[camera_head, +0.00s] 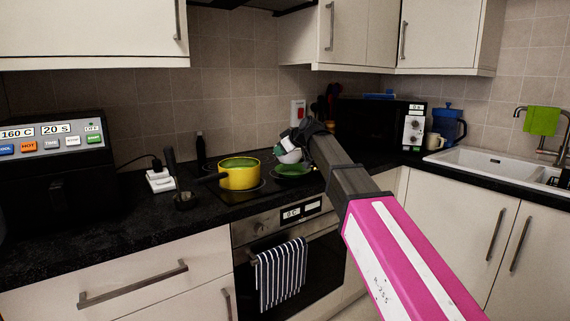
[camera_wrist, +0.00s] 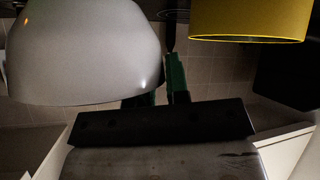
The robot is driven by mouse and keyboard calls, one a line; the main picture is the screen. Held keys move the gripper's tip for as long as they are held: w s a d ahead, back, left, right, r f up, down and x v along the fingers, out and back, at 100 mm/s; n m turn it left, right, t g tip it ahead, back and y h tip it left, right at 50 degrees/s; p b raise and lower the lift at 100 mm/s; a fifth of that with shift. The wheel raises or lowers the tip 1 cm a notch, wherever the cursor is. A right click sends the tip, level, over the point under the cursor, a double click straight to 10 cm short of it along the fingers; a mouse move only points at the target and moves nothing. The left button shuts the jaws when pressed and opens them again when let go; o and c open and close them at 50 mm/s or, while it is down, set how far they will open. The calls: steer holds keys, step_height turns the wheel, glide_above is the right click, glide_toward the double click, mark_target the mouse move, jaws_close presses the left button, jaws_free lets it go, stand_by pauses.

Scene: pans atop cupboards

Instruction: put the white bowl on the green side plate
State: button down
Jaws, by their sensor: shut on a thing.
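The white bowl (camera_head: 290,157) is held by my gripper (camera_head: 286,143) over the back right of the hob. In the wrist view the bowl (camera_wrist: 85,55) fills the upper left, and the green-tipped fingers (camera_wrist: 166,88) are beside it, partly hidden behind its edge. The green side plate (camera_head: 294,171) lies on the hob directly below the bowl. I cannot tell whether the bowl touches the plate. The plate does not show clearly in the wrist view.
A yellow pot (camera_head: 240,174) stands on the hob just left of the plate; it also shows in the wrist view (camera_wrist: 248,20). A black microwave (camera_head: 375,127) stands behind on the right. A ladle (camera_head: 184,196) is left of the pot. The counter front left is clear.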

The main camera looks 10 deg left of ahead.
mark_target(285, 161)
steer(key=shift+w+d+f, duration=0.3)
steer(key=shift+w+f, duration=0.05)
steer(key=shift+w, duration=0.2)
steer(key=shift+w+d+f, duration=0.25)
steer(key=shift+w+f, duration=0.1)
steer(key=shift+w, duration=0.15)
step_height(285, 161, down, 4)
steer(key=shift+f, duration=0.1)
steer(key=c, duration=1.1)
jaws_free()
steer(key=v, duration=1.2)
